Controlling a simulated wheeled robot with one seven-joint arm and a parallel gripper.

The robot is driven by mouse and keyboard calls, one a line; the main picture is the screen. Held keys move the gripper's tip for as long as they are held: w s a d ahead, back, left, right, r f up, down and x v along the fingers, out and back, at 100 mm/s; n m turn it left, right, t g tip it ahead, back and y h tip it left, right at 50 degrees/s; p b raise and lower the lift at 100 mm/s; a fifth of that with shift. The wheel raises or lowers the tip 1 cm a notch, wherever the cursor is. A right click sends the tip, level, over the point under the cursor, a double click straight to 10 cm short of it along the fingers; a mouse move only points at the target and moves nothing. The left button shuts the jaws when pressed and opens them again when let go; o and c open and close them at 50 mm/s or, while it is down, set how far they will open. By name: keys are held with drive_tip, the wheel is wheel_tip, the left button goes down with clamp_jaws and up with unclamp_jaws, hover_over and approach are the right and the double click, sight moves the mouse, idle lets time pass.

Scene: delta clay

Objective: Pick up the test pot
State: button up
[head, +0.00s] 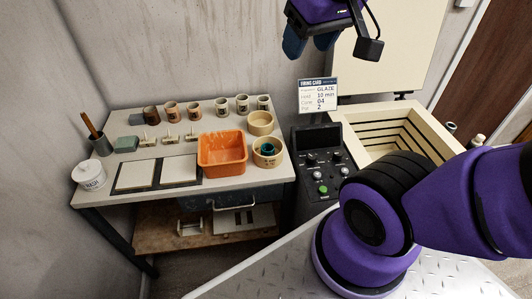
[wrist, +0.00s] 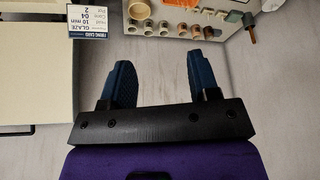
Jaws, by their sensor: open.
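Several small pots stand upright in a row along the back of the work table (head: 120,205). From left they run from a dark brown pot (head: 151,116) through a terracotta pot (head: 171,110) and a pinkish pot (head: 194,111) to paler pots, such as a beige pot (head: 221,109), a grey-beige pot (head: 242,104) and the rightmost pot (head: 263,103). The paler ones bear dark marks; I cannot tell which is the test pot. My gripper (head: 309,43) is open and empty, high above and right of the row. The wrist view shows its spread fingers (wrist: 162,78).
A firing card (head: 318,94) reads Glaze, Cone 04, Pot 2. A black control box (head: 318,165) and open kiln (head: 385,128) stand right. A wall backs the table.

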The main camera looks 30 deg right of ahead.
drive_tip(key=w+d+f+g, duration=0.1)
drive_tip(key=w+f, duration=0.4)
drive_tip(key=w, duration=0.4)
drive_tip(key=g, duration=0.4)
hover_over(267, 149)
drive_tip(key=s, duration=0.2)
wheel_tip(267, 149, down, 31)
drive_tip(key=shift+s+a+f, duration=0.1)
drive_tip(key=shift+a+f, duration=0.05)
drive_tip(key=shift+f, duration=1.65)
drive_tip(key=shift+a+f, duration=0.15)
drive_tip(key=shift+f, duration=1.7)
drive_tip(key=shift+s+a+f, duration=0.1)
drive_tip(key=shift+a+f, duration=0.05)
drive_tip(key=shift+f, duration=1.65)
drive_tip(key=c, duration=0.6)
